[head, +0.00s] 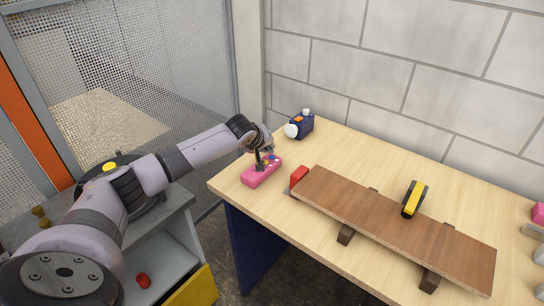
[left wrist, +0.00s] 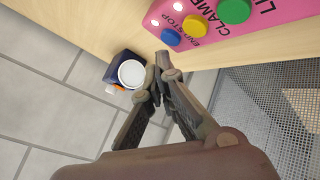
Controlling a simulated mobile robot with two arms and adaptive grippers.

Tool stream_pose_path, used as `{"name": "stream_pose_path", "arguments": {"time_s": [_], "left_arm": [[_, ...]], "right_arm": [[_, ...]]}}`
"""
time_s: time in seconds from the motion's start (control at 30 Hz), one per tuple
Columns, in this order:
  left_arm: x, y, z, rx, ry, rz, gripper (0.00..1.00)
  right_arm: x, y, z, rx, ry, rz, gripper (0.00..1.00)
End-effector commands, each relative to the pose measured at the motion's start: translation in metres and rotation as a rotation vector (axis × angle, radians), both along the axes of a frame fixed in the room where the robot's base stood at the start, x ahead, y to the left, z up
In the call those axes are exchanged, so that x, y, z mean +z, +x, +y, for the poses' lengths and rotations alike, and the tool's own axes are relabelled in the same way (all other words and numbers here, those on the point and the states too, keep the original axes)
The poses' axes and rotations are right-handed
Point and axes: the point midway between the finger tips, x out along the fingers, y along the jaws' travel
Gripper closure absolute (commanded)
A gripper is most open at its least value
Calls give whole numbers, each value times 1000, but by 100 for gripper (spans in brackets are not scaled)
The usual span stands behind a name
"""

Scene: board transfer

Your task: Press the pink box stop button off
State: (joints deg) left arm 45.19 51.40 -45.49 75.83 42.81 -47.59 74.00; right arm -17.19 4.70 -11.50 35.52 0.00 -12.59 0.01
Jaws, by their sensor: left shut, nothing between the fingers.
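The pink button box (head: 262,173) lies on the table's left end in the head view. In the left wrist view the pink box (left wrist: 290,11) fills the top right, with blue (left wrist: 171,37), yellow (left wrist: 195,26) and green (left wrist: 233,10) buttons in a row. Printed words by the blue and yellow buttons include "END STOP". My left gripper (head: 259,166) is at the box with its fingers pointing down. In the left wrist view its closed, empty fingertips (left wrist: 165,68) appear just short of the blue button. Contact cannot be made out. My right gripper is not in view.
A dark blue device (head: 301,125) with a white round front stands behind the box. A mesh fence (head: 165,60) stands left.

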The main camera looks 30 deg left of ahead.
Motion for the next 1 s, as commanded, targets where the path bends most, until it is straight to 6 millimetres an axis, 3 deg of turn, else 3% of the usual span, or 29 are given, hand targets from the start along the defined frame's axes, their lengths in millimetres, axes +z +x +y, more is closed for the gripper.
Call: {"name": "stream_pose_path", "arguments": {"time_s": [1.0], "left_arm": [[-11,0,0,1,0,1,100]], "right_arm": [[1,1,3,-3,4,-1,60]]}}
